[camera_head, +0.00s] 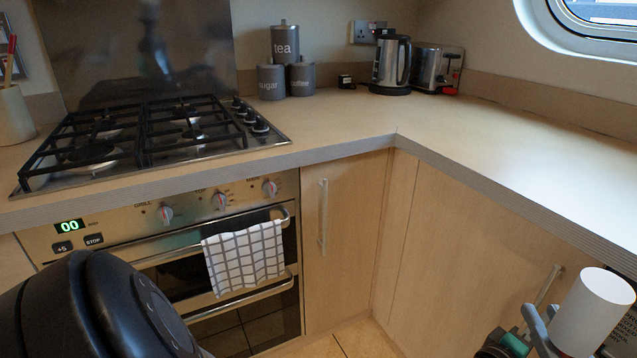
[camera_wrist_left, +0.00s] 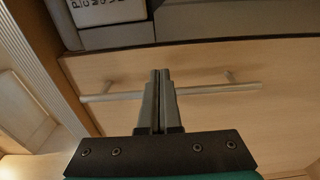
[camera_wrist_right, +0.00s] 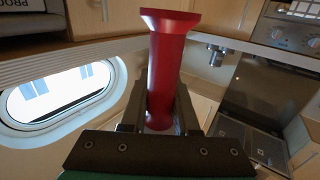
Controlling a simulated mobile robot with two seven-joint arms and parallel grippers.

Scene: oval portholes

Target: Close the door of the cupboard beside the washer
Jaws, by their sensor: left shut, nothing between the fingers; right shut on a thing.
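The cupboard door (camera_head: 445,235) is a pale wood panel under the right-hand worktop, with a bar handle (camera_head: 548,285). It fills much of the left wrist view (camera_wrist_left: 210,68), where its handle (camera_wrist_left: 215,89) runs across the picture. My left gripper (camera_wrist_left: 160,72) is shut and empty, its fingers overlapping the handle. I cannot tell whether they touch it. The door looks almost flush; a small gap cannot be judged. The washer (camera_wrist_left: 105,10) is partly seen beside the door. My right gripper (camera_wrist_right: 160,105) is shut on a red flared thing (camera_wrist_right: 170,65).
A second cupboard door (camera_head: 345,230) with an upright handle stands beside the oven, which carries a checked towel (camera_head: 243,258). The right worktop (camera_head: 520,150) is mostly clear. A kettle (camera_head: 391,62) and a toaster (camera_head: 437,68) stand at the back corner.

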